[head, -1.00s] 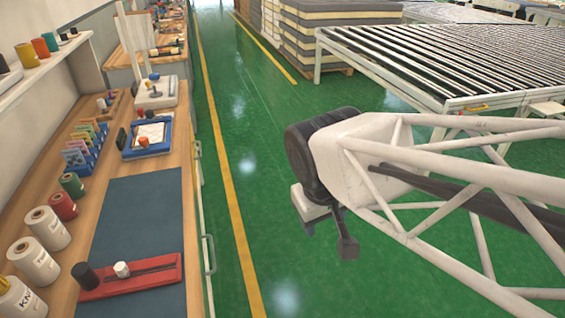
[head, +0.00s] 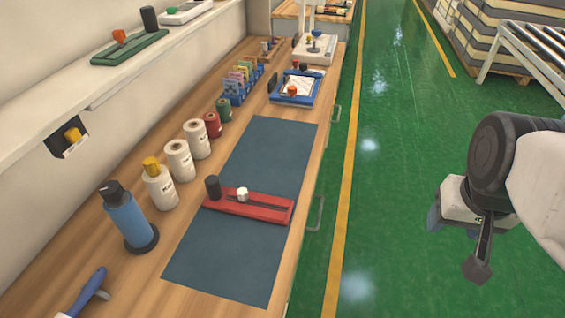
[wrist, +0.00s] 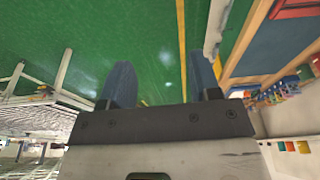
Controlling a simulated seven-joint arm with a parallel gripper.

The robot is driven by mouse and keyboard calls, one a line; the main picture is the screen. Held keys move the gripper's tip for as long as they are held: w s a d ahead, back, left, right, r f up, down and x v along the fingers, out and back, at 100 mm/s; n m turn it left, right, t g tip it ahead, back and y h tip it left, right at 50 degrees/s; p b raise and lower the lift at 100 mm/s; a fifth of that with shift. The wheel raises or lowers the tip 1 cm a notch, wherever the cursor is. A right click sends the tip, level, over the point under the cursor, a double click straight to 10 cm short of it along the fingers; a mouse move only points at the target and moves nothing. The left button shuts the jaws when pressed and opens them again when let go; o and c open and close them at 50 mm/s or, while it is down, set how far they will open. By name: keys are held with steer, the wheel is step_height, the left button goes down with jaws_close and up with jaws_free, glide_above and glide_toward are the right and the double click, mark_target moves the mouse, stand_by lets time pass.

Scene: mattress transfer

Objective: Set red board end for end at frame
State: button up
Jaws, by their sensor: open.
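The red board (head: 248,207) lies flat on the dark blue mat (head: 268,150) on the workbench. It has a long dark slot, a black cylinder (head: 213,187) standing at its left end and a white knob (head: 242,194) near the slot. It also shows in the wrist view's top right corner (wrist: 294,8). A blue-rimmed frame (head: 295,88) with a white sheet and an orange-red knob sits farther back on the bench. My gripper (wrist: 163,75) is open and empty, with two blue fingers. In the head view it hangs over the green floor, right of the bench and clear of the board.
Several spools (head: 197,138) and a blue bottle (head: 127,220) line the wall side of the bench. A wall shelf (head: 90,92) overhangs there, holding a green board (head: 130,47). Handles (head: 316,213) stick out from the bench front. The floor between bench and gripper is clear.

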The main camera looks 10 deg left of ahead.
steer(key=w+a+f+n+h, duration=0.4)
steer(key=w+a+n, duration=0.2)
steer(key=w+n, duration=0.3)
steer(key=n+t, duration=0.8)
steer(key=n, duration=1.1)
glide_above(241, 192)
steer(key=d, duration=1.3)
step_height(241, 192, down, 10)
steer(key=s+a+f+n+t+y, duration=0.1)
steer(key=a+f+n, duration=0.1)
steer(key=a, duration=0.2)
steer(key=s+a+f+n+t+y, duration=0.1)
steer(key=s+a+n, duration=0.1)
steer(key=a+n, duration=0.1)
steer(key=s+a+f+n+t+y, duration=0.1)
steer(key=s+a+f+n+y, duration=0.1)
steer(key=a, duration=0.4)
steer(key=shift+s+f+n, duration=0.1)
steer(key=shift+f+n, duration=0.25)
steer(key=shift+n, duration=0.15)
steer(key=shift+x, duration=1.35)
